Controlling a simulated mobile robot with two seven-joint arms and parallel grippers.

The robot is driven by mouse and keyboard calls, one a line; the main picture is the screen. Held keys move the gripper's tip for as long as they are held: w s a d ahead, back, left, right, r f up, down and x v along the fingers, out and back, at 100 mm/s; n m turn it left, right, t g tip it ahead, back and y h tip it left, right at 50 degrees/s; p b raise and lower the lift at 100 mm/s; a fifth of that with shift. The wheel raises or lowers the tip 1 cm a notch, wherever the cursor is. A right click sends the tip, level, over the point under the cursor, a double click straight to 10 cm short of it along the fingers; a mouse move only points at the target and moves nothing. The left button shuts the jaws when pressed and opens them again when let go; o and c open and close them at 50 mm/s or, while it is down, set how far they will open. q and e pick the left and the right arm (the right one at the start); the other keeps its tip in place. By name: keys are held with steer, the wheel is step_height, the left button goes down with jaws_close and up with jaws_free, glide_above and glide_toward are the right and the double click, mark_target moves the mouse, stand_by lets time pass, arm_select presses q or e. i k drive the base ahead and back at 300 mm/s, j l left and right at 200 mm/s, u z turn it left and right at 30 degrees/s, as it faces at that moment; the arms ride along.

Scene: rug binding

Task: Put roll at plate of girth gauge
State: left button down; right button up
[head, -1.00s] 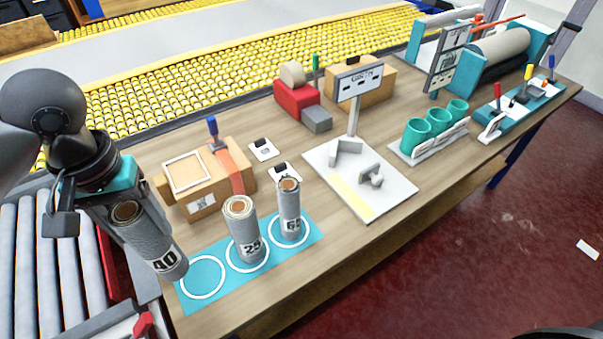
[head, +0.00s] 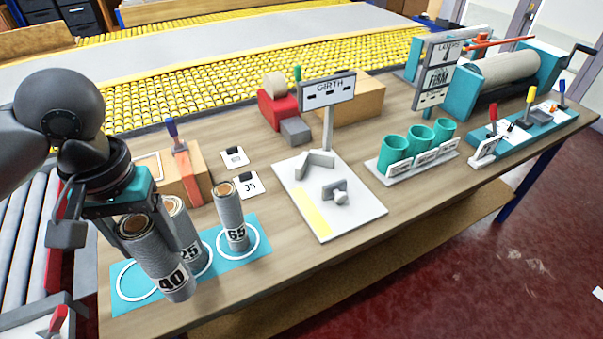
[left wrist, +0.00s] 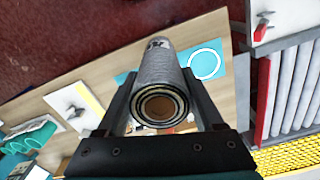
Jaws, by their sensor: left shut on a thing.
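My left gripper (head: 132,232) is shut on a grey roll marked 40 (head: 158,262). The roll is tilted a little and hangs in front of the teal mat. In the left wrist view the roll (left wrist: 158,75) lies between the two fingers (left wrist: 160,95). The girth gauge has a white plate (head: 352,217) with a grey V-shaped block, a small knob part and a yellow strip. Its sign (head: 328,90) reads GIRTH. The plate also shows in the left wrist view (left wrist: 65,92), with no roll on it. My right gripper is not in view.
A roll marked 65 (head: 231,218) stands in a ring on the teal mat (head: 262,262). A roll marked 25 (head: 180,222) is partly hidden behind the held roll. Teal cups (head: 393,148) and a cardboard box (head: 184,188) stand on the table. Bare table lies between mat and plate.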

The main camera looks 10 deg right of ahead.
mark_target(318, 178)
steer(key=i+l, duration=0.15)
steer(key=l, duration=0.2)
steer(key=i+l, duration=0.2)
steer(key=l, duration=0.2)
steer(key=i+l, duration=0.15)
steer(key=l, duration=0.2)
steer(key=i+l, duration=0.15)
steer(key=l, duration=0.2)
steer(key=i, duration=0.2)
